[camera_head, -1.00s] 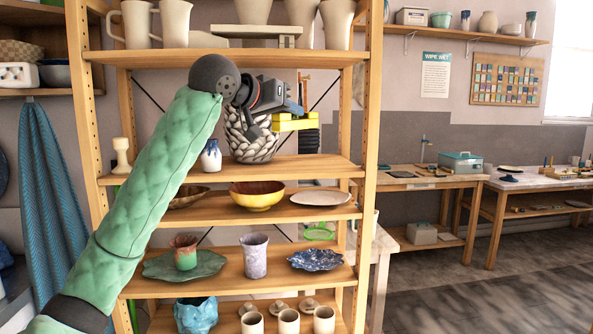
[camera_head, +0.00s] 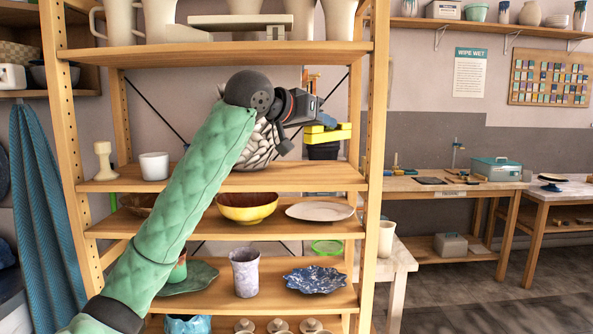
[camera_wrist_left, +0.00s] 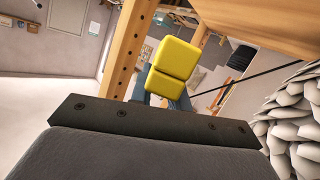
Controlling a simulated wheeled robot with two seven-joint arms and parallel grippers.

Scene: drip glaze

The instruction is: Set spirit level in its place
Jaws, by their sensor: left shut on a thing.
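A yellow block-like thing, which I take to be the spirit level (camera_head: 330,134), is in the jaws of my left gripper (camera_head: 318,121). It is held at the right side of the shelf bay, above the shelf board (camera_head: 300,178). In the left wrist view the yellow spirit level (camera_wrist_left: 175,58) shows end-on as two blocks, with bluish fingers of my left gripper (camera_wrist_left: 165,88) below and beside it. Its far length is hidden. My right gripper is not in view.
A scaly grey-white vase (camera_head: 262,146) stands close behind my wrist. A dark ribbed object (camera_head: 323,151) shows just below the yellow piece. A wooden post (camera_head: 377,120) is close on the right. A white cup (camera_head: 153,166) and a cream candlestick (camera_head: 104,161) stand at the left.

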